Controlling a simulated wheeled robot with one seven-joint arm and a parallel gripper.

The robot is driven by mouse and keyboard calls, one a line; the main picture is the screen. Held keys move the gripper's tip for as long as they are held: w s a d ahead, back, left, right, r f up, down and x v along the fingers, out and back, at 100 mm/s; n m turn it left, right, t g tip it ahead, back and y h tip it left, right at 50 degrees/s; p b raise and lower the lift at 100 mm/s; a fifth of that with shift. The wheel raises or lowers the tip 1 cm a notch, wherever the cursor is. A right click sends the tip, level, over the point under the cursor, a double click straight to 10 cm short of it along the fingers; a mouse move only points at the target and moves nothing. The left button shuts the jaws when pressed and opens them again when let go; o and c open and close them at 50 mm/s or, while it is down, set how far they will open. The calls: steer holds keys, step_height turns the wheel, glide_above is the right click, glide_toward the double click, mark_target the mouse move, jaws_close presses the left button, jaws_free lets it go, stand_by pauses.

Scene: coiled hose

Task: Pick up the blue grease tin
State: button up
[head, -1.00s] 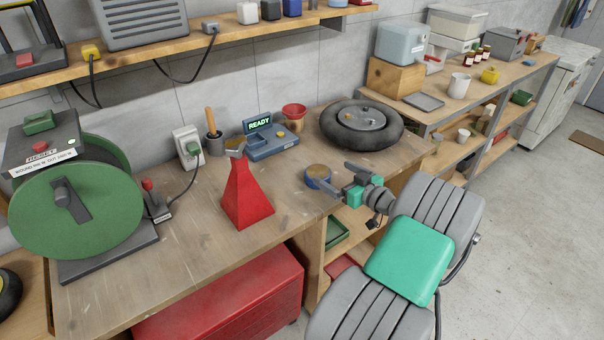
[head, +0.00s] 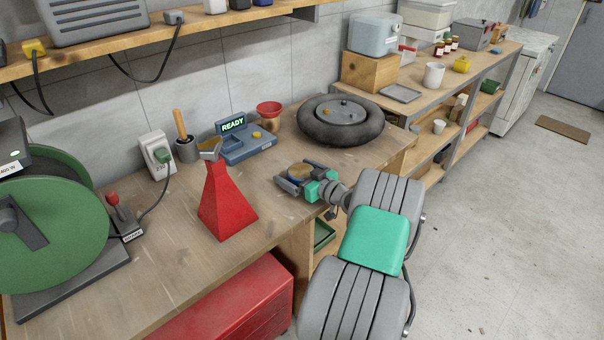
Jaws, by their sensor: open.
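The blue grease tin (head: 300,173) is a small round tin with a tan top, upright on the workbench (head: 180,275) near its front edge. My gripper (head: 294,173) reaches in low from the right, with its fingers spread. One dark finger is on the near side of the tin and the other on the far side, so the tin sits between them. The jaws are open; I cannot tell whether either finger touches the tin. The green palm part of the gripper hides some of the tin's right side.
A red funnel-shaped can (head: 226,203) stands left of the tin. A tyre (head: 340,121) lies behind it, with a blue READY device (head: 246,142) and red cup (head: 269,113) at the back. A green reel (head: 60,225) is at far left. Bare bench lies between can and tin.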

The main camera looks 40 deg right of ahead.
steer(key=shift+w, duration=0.35)
steer(key=shift+s, duration=0.1)
steer(key=c, duration=1.8)
